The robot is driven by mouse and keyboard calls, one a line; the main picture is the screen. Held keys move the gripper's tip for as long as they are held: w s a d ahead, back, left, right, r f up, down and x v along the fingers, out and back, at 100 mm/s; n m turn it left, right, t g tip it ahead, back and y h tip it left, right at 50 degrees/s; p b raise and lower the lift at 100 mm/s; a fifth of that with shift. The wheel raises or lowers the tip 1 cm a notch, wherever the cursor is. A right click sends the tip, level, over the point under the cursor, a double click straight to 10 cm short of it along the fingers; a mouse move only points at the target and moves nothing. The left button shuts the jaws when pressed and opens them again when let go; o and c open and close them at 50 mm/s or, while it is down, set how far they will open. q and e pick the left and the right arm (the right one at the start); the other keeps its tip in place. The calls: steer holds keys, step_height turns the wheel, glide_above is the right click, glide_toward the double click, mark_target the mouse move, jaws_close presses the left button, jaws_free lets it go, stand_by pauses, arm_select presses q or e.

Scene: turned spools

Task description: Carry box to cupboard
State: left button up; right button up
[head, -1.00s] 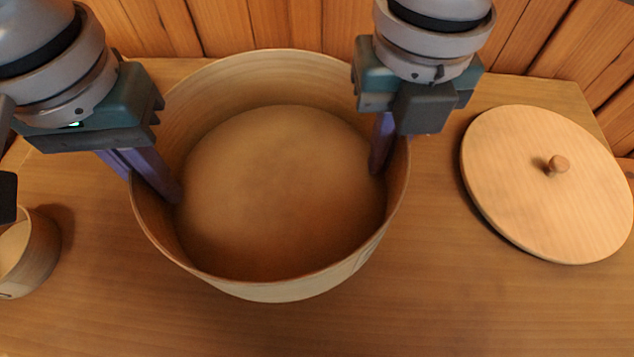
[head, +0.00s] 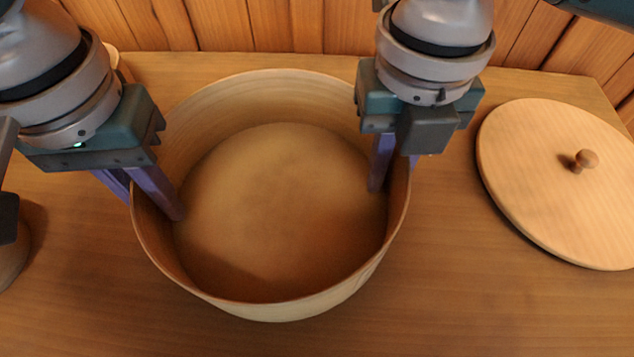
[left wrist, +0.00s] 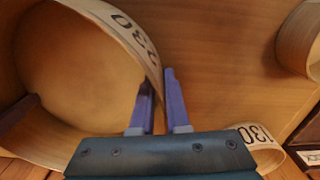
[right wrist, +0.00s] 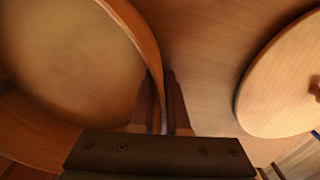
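The box is a large round, open, pale wooden tub (head: 275,311), empty inside, in the middle of the head view. My left gripper (head: 148,196) is shut on its left wall, one finger inside and one outside. The left wrist view shows that wall between the fingers (left wrist: 160,100), with dark printed digits on the box's outside (left wrist: 122,22). My right gripper (head: 396,175) is shut on the right wall in the same way, and its fingers straddle the wall in the right wrist view (right wrist: 163,105). The cupboard is not recognisable in any view.
A round wooden lid with a knob (head: 555,195) lies on the wooden table (head: 450,290) to the right. A smaller round container (head: 12,262) is at the left edge, partly hidden by my arm. A plank wall (head: 270,25) stands behind. The front table area is clear.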

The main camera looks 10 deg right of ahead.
arm_select(q)
steer(key=shift+o, duration=1.3)
steer(key=shift+d+r, duration=0.1)
arm_select(e)
steer(key=shift+o, duration=1.3)
steer(key=shift+a, duration=0.1)
arm_select(q)
step_height(320, 180, up, 11)
steer(key=shift+r, duration=0.4)
arm_select(e)
steer(key=shift+r, duration=0.2)
arm_select(q)
steer(key=shift+r, duration=0.1)
arm_select(e)
step_height(320, 180, up, 12)
steer(key=shift+f, duration=0.1)
